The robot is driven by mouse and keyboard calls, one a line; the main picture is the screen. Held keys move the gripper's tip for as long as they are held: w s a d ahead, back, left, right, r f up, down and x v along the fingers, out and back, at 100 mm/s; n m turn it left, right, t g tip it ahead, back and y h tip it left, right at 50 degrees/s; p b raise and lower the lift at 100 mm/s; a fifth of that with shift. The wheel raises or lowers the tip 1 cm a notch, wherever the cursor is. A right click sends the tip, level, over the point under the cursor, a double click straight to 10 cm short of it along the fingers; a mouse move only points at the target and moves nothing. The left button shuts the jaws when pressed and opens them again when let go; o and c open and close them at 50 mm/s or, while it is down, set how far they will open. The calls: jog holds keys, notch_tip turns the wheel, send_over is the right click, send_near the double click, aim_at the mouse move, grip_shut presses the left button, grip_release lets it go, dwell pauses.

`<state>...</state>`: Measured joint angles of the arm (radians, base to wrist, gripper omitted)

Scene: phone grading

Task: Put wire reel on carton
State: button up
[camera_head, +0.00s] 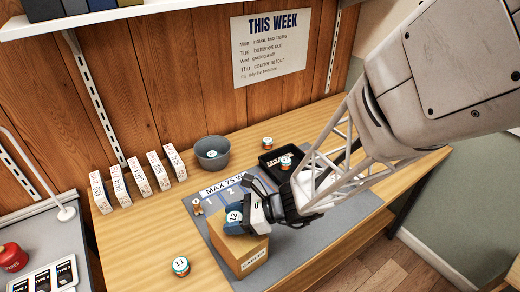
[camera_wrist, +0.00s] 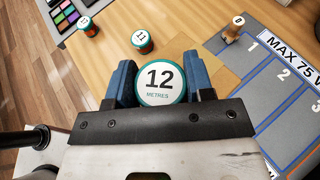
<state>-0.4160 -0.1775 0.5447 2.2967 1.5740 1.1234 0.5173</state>
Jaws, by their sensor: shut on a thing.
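My gripper (camera_head: 234,218) is shut on a wire reel with a white round face marked 12 METRES (camera_wrist: 159,82) and a green rim. In the wrist view the reel sits between the two blue fingers, its face toward the camera. The carton (camera_head: 240,262) is a brown box with a white label on its front, on the grey mat. In the head view the reel and fingers are at the carton's top. Its tan top also shows in the wrist view (camera_wrist: 208,68), behind the reel. I cannot tell whether the reel touches it.
Another reel, marked 11 (camera_head: 180,267), stands left of the carton. A grey bowl (camera_head: 212,152), a black tray (camera_head: 283,160) holding a reel, and a row of upright white boxes (camera_head: 142,176) stand farther back. The wood left of the mat (camera_head: 150,228) is mostly clear.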

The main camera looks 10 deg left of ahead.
jog(key=shift+f, duration=0.2)
jog(key=o, duration=0.9)
jog(key=shift+f, duration=0.1)
jog(key=shift+r, duration=0.2)
jog(key=v, duration=1.2)
jog(key=shift+r, duration=0.1)
dwell(0.8)
